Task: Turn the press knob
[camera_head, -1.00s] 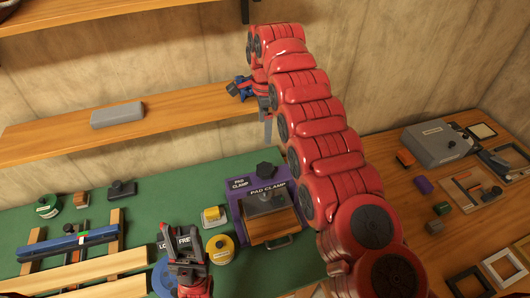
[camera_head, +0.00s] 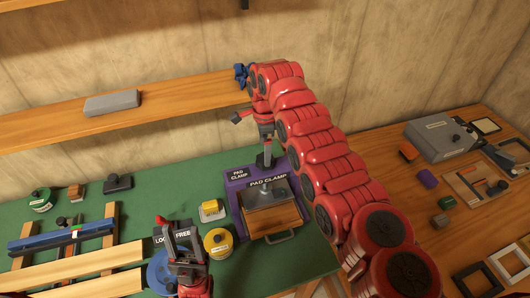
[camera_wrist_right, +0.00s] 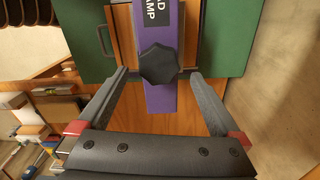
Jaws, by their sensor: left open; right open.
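The press is a purple pad clamp (camera_head: 235,176) with a grey pad above a wooden block, standing on the green bench top. Its black lobed press knob (camera_wrist_right: 159,66) shows in the right wrist view between the two fingers of my open right gripper (camera_wrist_right: 159,74), with gaps on both sides. In the head view my right gripper (camera_head: 267,155) points down over the back of the clamp and largely hides the knob. My left gripper (camera_head: 180,238) is open and empty in front of the blue disc, left of the clamp.
A yellow round tin (camera_head: 218,242) and a small yellow block (camera_head: 211,210) stand left of the clamp. A blue bar jig (camera_head: 60,238) with wooden strips lies further left. A shelf (camera_head: 180,103) with a grey block runs behind. A side table (camera_head: 425,222) holds several items.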

